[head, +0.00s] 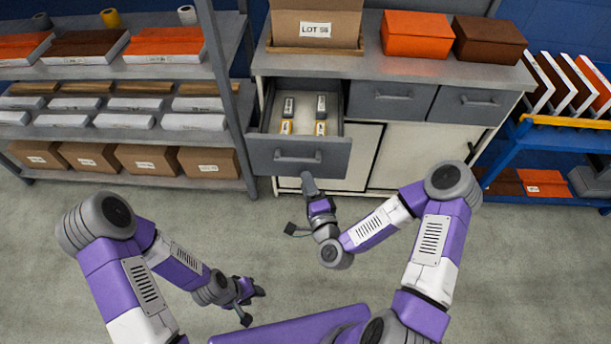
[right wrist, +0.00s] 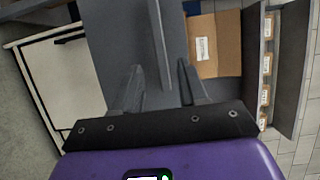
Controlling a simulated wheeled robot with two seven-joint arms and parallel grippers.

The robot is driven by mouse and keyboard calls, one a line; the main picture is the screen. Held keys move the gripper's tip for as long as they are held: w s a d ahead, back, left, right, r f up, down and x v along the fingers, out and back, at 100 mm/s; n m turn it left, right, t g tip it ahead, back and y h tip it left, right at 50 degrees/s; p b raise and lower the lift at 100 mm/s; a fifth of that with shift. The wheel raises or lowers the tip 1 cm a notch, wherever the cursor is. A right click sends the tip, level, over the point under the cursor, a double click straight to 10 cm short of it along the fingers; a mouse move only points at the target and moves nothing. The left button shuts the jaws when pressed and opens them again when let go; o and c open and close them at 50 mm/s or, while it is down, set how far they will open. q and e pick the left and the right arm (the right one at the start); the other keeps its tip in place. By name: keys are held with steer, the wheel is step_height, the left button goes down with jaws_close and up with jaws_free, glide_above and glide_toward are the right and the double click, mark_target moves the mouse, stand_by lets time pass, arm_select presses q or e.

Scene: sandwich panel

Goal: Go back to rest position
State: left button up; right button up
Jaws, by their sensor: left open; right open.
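My right gripper (head: 309,180) is open just in front of and below the handle (head: 298,157) of the pulled-out grey drawer (head: 285,169). In the right wrist view the open fingers (right wrist: 160,78) point at the grey drawer front (right wrist: 112,35), with the handle (right wrist: 157,40) showing in the gap between them. They do not close on it; I cannot tell whether they touch it. My left gripper (head: 256,292) is open and empty over the floor, apart from the furniture.
The open drawer holds several small labelled items (head: 321,105). A LOT carton (head: 316,22), an orange box (head: 415,35) and a brown box (head: 489,40) stand on the cabinet top. Shelves (head: 228,60) stand left, a blue rack (head: 515,150) right. The floor (head: 60,290) is clear.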

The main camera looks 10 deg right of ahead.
steer(key=shift+a, duration=0.1)
steer(key=s+a+f+n+g+y+p, duration=0.4)
steer(key=s+f+n+g, duration=0.4)
steer(key=f, duration=0.4)
steer(key=s+d+f+n+g, duration=0.1)
steer(key=s+f+n+g, duration=0.1)
steer(key=s, duration=0.4)
steer(key=s+d+f+n+g+h, duration=0.1)
steer(key=s+f+n+g, duration=0.2)
steer(key=s+g, duration=0.3)
steer(key=shift+s+d+f+n+g+h, duration=0.2)
steer(key=shift+f+n+g+h, duration=0.1)
steer(key=shift+n+g, duration=0.4)
